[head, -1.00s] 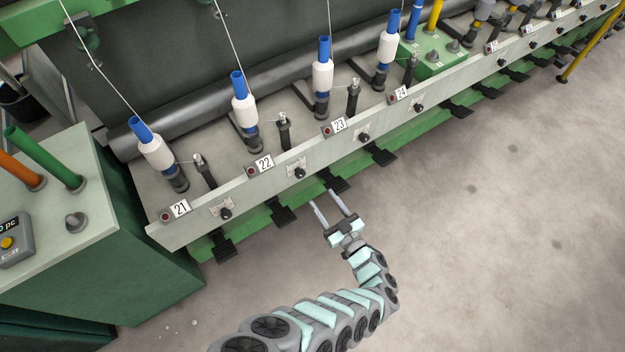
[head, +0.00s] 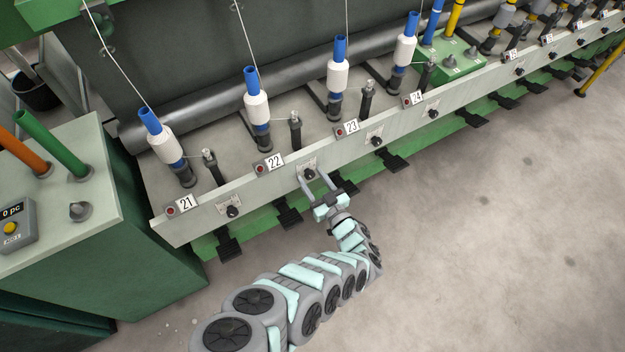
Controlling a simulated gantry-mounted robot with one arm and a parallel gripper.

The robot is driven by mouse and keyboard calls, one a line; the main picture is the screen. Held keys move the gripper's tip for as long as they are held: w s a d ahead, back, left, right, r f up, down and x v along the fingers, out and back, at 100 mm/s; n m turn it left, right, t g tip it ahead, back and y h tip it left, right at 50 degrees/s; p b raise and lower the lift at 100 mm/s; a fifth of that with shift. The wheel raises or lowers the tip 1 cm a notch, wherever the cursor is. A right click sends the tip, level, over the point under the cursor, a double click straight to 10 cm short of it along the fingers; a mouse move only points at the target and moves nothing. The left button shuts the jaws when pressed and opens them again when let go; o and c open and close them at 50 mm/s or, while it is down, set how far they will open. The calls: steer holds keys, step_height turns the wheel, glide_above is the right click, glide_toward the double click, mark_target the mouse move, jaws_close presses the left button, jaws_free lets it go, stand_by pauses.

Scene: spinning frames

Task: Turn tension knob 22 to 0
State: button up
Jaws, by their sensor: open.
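Tension knob 22 (head: 309,174) is a small black knob on a pale scale plate. It sits on the front rail, right of the label 22 (head: 274,162). My gripper (head: 312,177) is open in front of the rail. Its two fingers reach up to the knob, one on each side of it in the picture. I cannot tell whether the fingers touch the knob. The knob's pointer and the scale marks are too small to read.
Knob 21 (head: 232,211) is to the left and knob 23 (head: 376,141) to the right on the same rail (head: 410,129). Black pedals (head: 289,216) stick out below. A green cabinet (head: 150,262) stands at the left. The floor at right is clear.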

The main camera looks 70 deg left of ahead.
steer(key=shift+c, duration=0.4)
jaws_close()
